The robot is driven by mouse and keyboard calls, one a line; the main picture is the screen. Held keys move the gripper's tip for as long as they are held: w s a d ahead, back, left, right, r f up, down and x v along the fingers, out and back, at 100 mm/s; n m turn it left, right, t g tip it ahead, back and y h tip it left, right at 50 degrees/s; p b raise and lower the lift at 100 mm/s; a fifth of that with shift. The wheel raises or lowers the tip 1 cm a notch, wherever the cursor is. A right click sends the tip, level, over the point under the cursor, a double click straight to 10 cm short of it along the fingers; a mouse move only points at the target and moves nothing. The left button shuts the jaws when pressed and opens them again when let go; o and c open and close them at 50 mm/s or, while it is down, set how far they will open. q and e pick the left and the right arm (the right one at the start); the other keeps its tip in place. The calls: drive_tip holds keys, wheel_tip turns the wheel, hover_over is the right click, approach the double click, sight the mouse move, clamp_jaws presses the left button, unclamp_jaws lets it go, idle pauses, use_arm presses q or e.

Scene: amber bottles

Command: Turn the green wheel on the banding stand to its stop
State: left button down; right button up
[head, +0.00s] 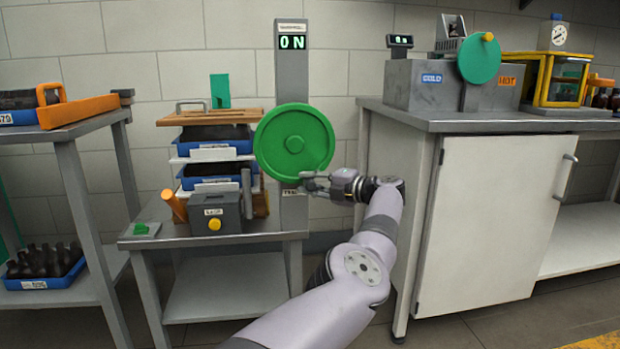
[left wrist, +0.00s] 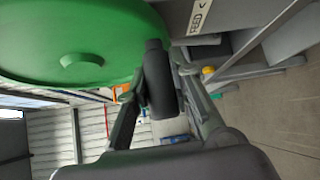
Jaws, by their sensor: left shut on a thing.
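The green wheel (head: 293,142) is a large round disc on the front of the grey upright post of the banding stand (head: 291,75). A lit display (head: 291,42) at the post's top reads "0 N". My left gripper (head: 310,182) is at the wheel's lower right rim. In the left wrist view, the wheel (left wrist: 75,40) fills the upper left, and a dark cylindrical handle (left wrist: 158,80) at its edge sits between the gripper's two fingers (left wrist: 155,88). The gripper is shut on this handle. In the head view the fingers mostly hide the handle. My right gripper is not in view.
A low bench (head: 210,238) under the wheel holds stacked blue trays (head: 218,147) and a dark grey box (head: 214,212). A white cabinet (head: 490,220) stands close to the right of my arm. A shelf with a blue crate of bottles (head: 45,280) is at left.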

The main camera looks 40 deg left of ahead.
use_arm(q)
drive_tip(key=shift+w+r, duration=0.1)
idle(0.4)
drive_tip(key=c, duration=1.4)
unclamp_jaws()
drive_tip(key=d, duration=0.4)
drive_tip(key=w+d, duration=0.1)
drive_tip(key=d, duration=0.3)
drive_tip(key=d+r, duration=0.1)
drive_tip(key=d, duration=0.3)
drive_tip(key=shift+w+r, duration=0.1)
drive_tip(key=shift+w, duration=0.1)
